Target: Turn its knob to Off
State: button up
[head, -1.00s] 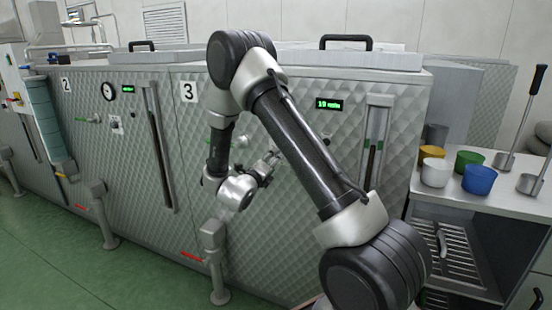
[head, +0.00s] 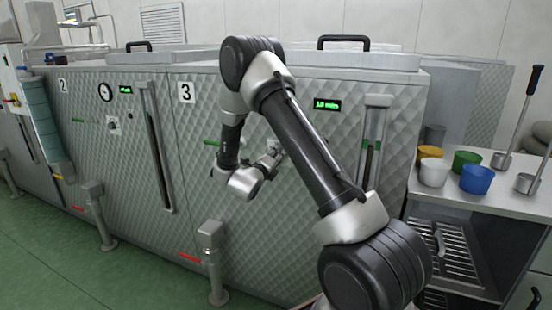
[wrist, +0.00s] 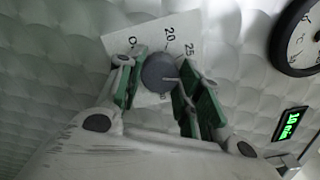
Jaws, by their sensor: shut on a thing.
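The round grey knob (wrist: 160,72) sits on a white dial plate (wrist: 185,30) with the marks O, 20 and 25 readable. A pale line on the knob points right in the wrist view, and I cannot read a mark there. My gripper (wrist: 158,88) is shut on the knob, one green-padded finger on each side. In the head view my gripper (head: 272,154) is at the quilted front of machine 3 (head: 300,220), where the knob is hidden.
A lit green display (head: 327,104) is right of my arm; its text is hard to read. A gauge (wrist: 303,38) is close at right in the wrist view. A green handle (head: 212,143) is left of my forearm. A side table (head: 480,200) with cups stands right.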

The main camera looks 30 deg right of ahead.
jog(key=shift+n, duration=0.3)
jog(key=n, duration=2.7)
jog(key=shift+f, duration=0.1)
jog(key=shift+n, duration=0.3)
jog(key=o, duration=1)
jog(key=shift+o, duration=0.2)
jog(key=shift+a, duration=0.1)
